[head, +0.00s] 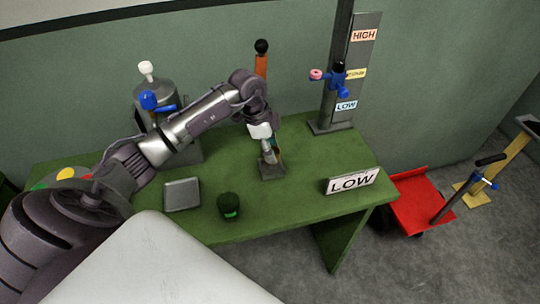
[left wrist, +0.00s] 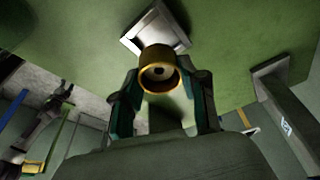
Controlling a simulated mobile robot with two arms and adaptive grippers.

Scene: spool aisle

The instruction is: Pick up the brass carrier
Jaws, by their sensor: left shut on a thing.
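The brass carrier (left wrist: 158,73) shows in the left wrist view as a round, yellow, cup-like piece with a small dark hole in its middle. My left gripper (head: 270,153) points down over the table, and its fingers are shut on the carrier, one on each side. A grey square base (head: 271,171) is just below the fingertips; it also shows in the left wrist view (left wrist: 130,42). I cannot tell whether the carrier touches this base. In the head view the fingers mostly hide the carrier. My right gripper is not in view.
The green table (head: 290,205) holds a grey flat box (head: 182,194), a dark green cap (head: 228,205) and a LOW sign (head: 352,181). A post with HIGH and LOW labels (head: 349,75) stands at the back right. A red cart (head: 424,205) is on the floor at right.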

